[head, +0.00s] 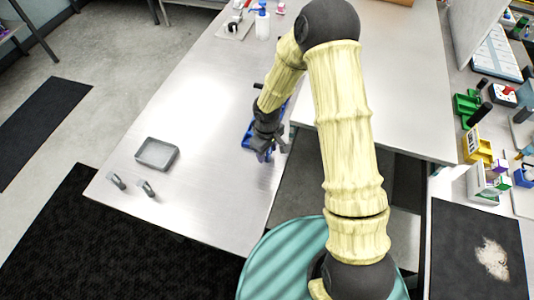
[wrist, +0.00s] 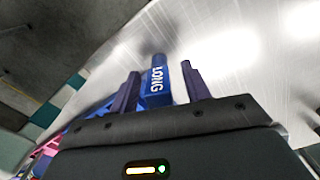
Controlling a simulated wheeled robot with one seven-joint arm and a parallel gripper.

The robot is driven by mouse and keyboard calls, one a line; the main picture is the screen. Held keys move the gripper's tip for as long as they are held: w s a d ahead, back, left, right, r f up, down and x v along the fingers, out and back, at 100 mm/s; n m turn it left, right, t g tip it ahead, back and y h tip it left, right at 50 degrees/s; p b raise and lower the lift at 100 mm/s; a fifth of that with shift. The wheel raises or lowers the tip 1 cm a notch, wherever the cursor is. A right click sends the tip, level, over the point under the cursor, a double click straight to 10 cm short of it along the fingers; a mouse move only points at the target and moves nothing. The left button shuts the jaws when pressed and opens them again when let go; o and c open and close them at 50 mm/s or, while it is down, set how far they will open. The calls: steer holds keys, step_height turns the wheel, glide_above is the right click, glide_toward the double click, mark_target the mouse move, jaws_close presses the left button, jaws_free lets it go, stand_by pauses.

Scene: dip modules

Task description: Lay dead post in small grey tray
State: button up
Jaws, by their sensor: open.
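The small grey tray (head: 157,153) lies on the table to the left of my gripper and looks empty. My gripper (head: 270,153) is open near the table's right edge. In the wrist view, its two fingers stand either side of a blue block marked LONG (wrist: 157,86), without clear contact. A short grey cylinder (wrist: 158,60) shows at the block's far end. Two small dark-and-grey cylindrical pieces, one on the left (head: 117,181) and one on the right (head: 147,189), lie before the tray. I cannot tell which piece is the dead post.
A blue holder (head: 248,136) is partly hidden behind my gripper. A white bottle with a blue top (head: 262,24) stands at the back. Coloured bins, including a yellow one (head: 476,145), line the right-hand bench. The table between tray and gripper is clear.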

steer(key=shift+c, duration=0.2)
jaws_close()
steer(key=shift+r, duration=0.1)
step_height(320, 180, up, 10)
steer(key=shift+f+b, duration=0.1)
steer(key=shift+b, duration=0.75)
